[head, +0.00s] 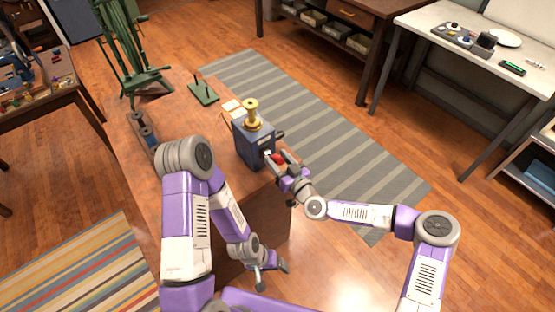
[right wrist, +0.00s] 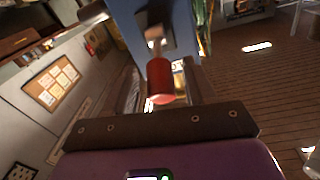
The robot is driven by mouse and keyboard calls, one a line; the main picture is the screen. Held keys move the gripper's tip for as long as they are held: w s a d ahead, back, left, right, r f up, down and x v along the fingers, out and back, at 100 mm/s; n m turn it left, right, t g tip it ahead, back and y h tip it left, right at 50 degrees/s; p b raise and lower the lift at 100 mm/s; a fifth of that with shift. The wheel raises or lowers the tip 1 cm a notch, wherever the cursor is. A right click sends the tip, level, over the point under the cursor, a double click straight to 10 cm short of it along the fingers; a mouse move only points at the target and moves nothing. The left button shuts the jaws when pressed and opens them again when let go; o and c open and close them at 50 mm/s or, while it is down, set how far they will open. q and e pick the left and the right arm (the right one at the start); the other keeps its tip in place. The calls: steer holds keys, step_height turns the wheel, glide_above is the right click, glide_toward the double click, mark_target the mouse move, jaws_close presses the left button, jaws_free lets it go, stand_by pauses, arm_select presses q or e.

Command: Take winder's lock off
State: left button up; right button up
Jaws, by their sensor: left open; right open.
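The winder is a dark blue box (head: 254,145) with a brass spool (head: 252,112) on top, at the right edge of the wooden table. A red knob (head: 278,159) on a short metal stem is on its near right side. My right gripper (head: 277,161) is open at this knob. In the right wrist view the red knob (right wrist: 159,78) sits between the open fingers, with the blue housing (right wrist: 150,25) beyond it. I cannot tell whether a finger touches it. My left gripper (head: 272,275) is open and empty, low beside the table.
The wooden table (head: 185,100) also holds a green reel stand (head: 130,55), a small green stand with upright pins (head: 203,92), yellowish cards (head: 232,106) and a dark rack with blue spools (head: 147,132). A grey striped rug (head: 340,140) lies on the floor to the right.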

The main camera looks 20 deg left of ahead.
steer(key=shift+w+a, duration=0.15)
steer(key=shift+a, duration=0.05)
steer(key=shift+c, duration=0.2)
jaws_close()
